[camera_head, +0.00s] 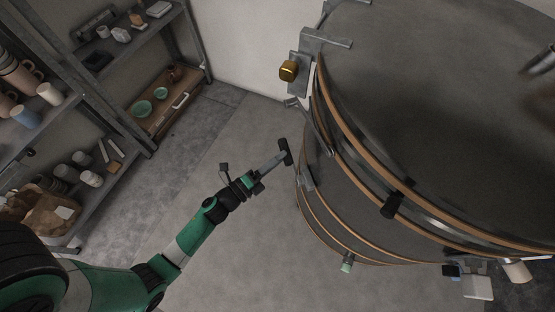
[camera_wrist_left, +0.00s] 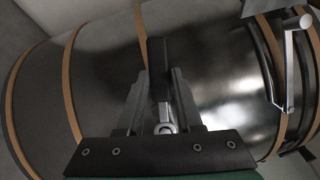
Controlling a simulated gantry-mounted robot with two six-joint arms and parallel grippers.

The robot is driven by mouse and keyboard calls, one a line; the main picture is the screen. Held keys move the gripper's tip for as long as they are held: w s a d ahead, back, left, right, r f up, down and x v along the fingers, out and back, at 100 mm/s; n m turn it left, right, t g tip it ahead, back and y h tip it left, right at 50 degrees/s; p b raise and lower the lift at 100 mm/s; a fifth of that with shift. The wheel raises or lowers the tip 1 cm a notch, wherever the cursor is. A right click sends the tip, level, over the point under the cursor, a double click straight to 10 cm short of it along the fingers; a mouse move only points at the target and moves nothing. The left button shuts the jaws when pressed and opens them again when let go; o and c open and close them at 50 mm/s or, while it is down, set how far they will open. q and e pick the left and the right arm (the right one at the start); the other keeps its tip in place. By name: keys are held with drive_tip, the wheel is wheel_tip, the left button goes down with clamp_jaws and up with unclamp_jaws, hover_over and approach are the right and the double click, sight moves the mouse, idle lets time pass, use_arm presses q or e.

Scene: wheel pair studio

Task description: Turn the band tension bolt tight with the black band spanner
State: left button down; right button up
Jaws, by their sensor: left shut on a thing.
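My left gripper (camera_head: 270,163) is shut on the black band spanner (camera_head: 285,151), held in the air just left of the large grey drum-shaped kiln (camera_head: 335,175). In the left wrist view the spanner (camera_wrist_left: 159,62) stands between the two fingers, its black part pointing to the kiln side and a bright metal ring end (camera_wrist_left: 165,128) low between the fingers. The kiln has copper-coloured bands (camera_head: 318,213). A small bolt-like fitting with a pale green end (camera_head: 346,266) sticks out low on its side; I cannot tell whether it is the band tension bolt. My right gripper is not identifiable.
A brass knob (camera_head: 288,70) and a metal lever (camera_head: 319,128) stand out from the kiln's side. A lever also shows in the left wrist view (camera_wrist_left: 288,65). Shelves with pots (camera_head: 50,93) stand at the left. The floor (camera_head: 240,245) between is clear.

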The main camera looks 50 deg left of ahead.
use_arm(q)
drive_tip(key=r+m+b, duration=0.1)
drive_tip(key=r+m+t+h+b, duration=0.1)
drive_tip(key=m+b, duration=0.1)
drive_tip(key=shift+s+d+r+m, duration=0.1)
drive_tip(key=shift+d+m, duration=0.2)
drive_tip(key=shift+d, duration=0.1)
drive_tip(key=shift+s+d+r+m+t+h+b, duration=0.1)
drive_tip(key=shift+d+r+m+t+h+b, duration=0.15)
drive_tip(key=shift+m+b, duration=0.4)
drive_tip(key=shift+s+d+r+m+t+h+b, duration=0.1)
drive_tip(key=shift+d+r+m+t+h+b, duration=0.1)
drive_tip(key=shift+r+m+t+b, duration=0.4)
drive_tip(key=shift+s+d+r+m+g+h+b, duration=0.2)
drive_tip(key=shift+m+b, duration=0.3)
drive_tip(key=shift+m, duration=0.35)
drive_tip(key=shift+w+f, duration=0.15)
